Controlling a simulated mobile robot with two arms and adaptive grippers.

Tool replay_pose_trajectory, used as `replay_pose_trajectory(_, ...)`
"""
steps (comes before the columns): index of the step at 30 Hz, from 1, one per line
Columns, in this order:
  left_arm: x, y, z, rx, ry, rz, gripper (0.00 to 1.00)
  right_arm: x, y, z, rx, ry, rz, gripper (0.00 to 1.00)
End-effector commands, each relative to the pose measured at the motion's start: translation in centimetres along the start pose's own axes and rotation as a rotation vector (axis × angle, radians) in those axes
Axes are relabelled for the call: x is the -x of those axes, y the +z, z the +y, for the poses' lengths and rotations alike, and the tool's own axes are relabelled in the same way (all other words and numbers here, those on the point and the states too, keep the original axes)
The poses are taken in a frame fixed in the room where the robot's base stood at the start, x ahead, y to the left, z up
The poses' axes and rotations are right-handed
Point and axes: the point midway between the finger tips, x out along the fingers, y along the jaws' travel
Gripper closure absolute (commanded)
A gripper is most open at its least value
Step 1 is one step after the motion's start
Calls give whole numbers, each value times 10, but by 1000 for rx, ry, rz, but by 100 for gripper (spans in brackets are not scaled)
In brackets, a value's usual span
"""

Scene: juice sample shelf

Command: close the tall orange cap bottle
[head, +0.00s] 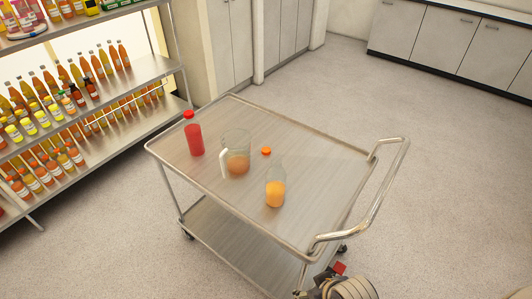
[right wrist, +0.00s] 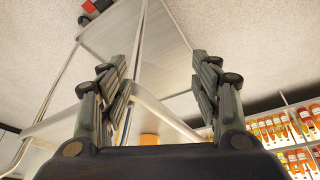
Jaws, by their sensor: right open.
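The tall bottle (head: 275,188) stands upright and uncapped on the cart top, clear with orange juice in its lower part. The orange cap (head: 266,151) lies apart from it on the cart, just behind it. My right gripper (right wrist: 157,62) is open in the right wrist view, with nothing between its fingers. An orange patch (right wrist: 150,138) shows beyond the gripper's base there; I cannot tell whether it is the cap or juice. In the head view only part of my right arm shows at the bottom edge, below the cart handle. My left gripper is not in view.
A glass jug (head: 236,152) with some orange juice stands left of the bottle. A red-capped red bottle (head: 193,134) stands further left. The metal cart (head: 310,154) has a raised rim and a handle (head: 376,200) at right. Shelves (head: 140,72) of juice bottles stand at left.

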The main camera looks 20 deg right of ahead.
Motion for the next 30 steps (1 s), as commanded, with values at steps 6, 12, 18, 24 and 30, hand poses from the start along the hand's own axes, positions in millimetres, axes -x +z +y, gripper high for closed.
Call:
replay_pose_trajectory(6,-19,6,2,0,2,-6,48,-82,52,-2,12,-5,-122,42)
replay_pose_trajectory(12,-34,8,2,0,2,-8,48,-164,100,-6,18,-11,-165,42)
replay_pose_trajectory(18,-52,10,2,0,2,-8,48,-244,169,-10,25,-15,-199,42)
replay_pose_trajectory(24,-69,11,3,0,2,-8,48,-304,250,-13,34,-20,-238,42)
replay_pose_trajectory(30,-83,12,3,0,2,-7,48,-335,324,-13,42,-23,-269,42)
